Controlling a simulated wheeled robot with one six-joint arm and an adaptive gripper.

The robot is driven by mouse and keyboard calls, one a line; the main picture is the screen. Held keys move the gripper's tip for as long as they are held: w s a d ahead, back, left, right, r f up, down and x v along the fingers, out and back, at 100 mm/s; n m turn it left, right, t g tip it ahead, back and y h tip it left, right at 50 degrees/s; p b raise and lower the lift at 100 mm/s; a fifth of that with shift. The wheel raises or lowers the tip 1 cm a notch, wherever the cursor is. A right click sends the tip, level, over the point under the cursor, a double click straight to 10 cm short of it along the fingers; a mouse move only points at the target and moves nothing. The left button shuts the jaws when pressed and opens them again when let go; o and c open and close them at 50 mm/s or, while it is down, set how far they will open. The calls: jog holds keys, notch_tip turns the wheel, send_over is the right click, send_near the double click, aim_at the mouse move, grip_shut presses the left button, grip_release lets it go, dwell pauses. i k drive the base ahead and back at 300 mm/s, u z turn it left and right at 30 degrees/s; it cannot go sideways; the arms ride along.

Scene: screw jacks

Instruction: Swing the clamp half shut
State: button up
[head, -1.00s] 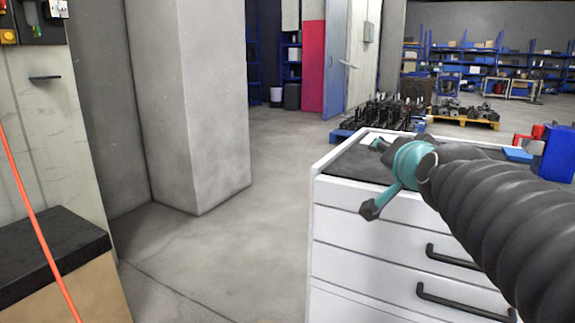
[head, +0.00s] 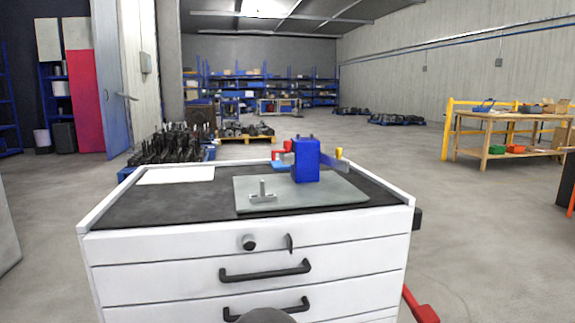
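A blue upright block (head: 306,161) stands on a grey plate (head: 340,196) on top of a white drawer cabinet (head: 130,247). A red piece (head: 283,149) and a low blue piece sit at the block's left. A thin arm with a yellow tip (head: 339,154) reaches out to its right. A small grey metal T-shaped part (head: 262,192) is on the plate, left of the block. I cannot tell which of these is the clamp or how far it is swung. My gripper is not in view; only a dark rounded shape shows at the bottom edge.
A white sheet (head: 176,175) lies on the dark cabinet top, inside a raised white rim. A red bar (head: 420,305) sticks out low at the cabinet's right. Pallets of dark parts stand behind. A wooden workbench (head: 505,126) is at the right. Open floor lies on both sides.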

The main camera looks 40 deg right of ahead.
aim_at(337, 163)
jog(key=z, duration=1.3)
